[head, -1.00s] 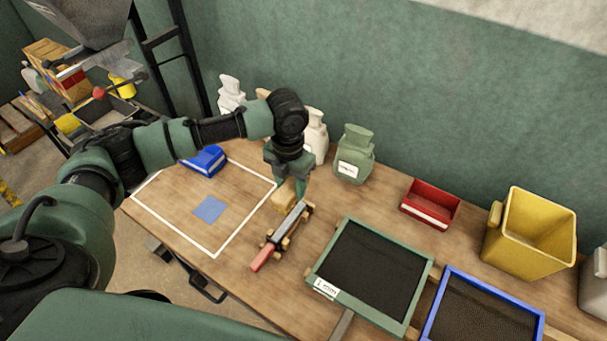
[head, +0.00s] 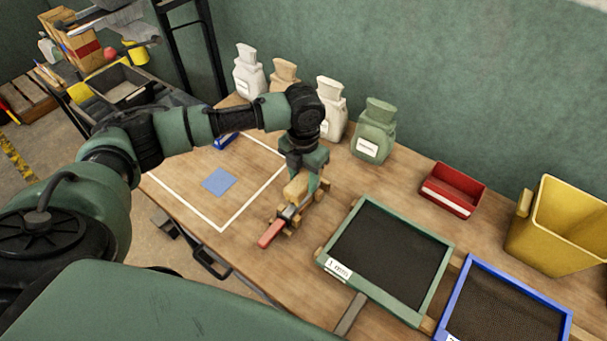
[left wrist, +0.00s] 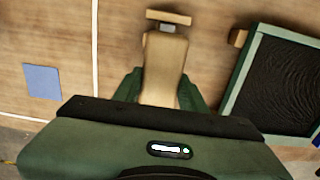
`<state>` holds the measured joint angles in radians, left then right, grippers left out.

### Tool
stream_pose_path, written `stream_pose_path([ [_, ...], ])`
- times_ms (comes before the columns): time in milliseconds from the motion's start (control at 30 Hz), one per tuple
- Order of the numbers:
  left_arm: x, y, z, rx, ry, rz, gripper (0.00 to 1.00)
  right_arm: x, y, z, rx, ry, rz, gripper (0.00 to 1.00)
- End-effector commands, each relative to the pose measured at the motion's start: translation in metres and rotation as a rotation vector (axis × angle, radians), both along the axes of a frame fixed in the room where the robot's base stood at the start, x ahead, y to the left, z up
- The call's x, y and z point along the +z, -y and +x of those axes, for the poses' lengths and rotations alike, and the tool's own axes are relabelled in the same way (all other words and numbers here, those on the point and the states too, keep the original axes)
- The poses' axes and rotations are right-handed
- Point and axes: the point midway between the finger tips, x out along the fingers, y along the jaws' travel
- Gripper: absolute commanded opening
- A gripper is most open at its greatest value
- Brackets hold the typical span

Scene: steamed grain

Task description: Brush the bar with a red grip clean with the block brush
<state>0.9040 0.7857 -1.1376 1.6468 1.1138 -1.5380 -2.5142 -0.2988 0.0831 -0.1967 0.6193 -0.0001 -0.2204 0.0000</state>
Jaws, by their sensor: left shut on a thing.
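The bar with a red grip (head: 271,234) lies on small wooden supports on the bench, its grip toward the front edge. My left gripper (head: 308,182) is shut on the wooden block brush (head: 296,191), which is over the bar and covers much of its metal part. In the left wrist view the brush (left wrist: 164,70) sits between the two green fingers (left wrist: 160,92). A short piece of the bar (left wrist: 167,27) and a wooden support (left wrist: 168,17) show past its end. I cannot tell whether the bristles touch the bar. My right gripper is not in view.
A green-framed sieve (head: 330,264) and a blue-framed sieve (head: 560,310) lie to the right. A red bin (head: 453,190) and yellow bin (head: 560,235) stand behind them. A white outline with a blue square (head: 219,181) is left.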

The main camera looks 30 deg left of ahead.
Motion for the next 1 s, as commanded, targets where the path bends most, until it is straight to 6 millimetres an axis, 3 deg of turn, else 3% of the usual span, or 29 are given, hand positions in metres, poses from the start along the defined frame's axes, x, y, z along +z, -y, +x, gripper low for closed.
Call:
stream_pose_path([
  [467,-0.002,0.0,-0.001,0.0,0.001,0.0,0.09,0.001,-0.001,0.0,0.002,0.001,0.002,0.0],
  [1000,-0.001,-0.003,-0.023,0.0,0.001,-0.001,0.09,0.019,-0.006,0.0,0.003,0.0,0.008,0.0],
])
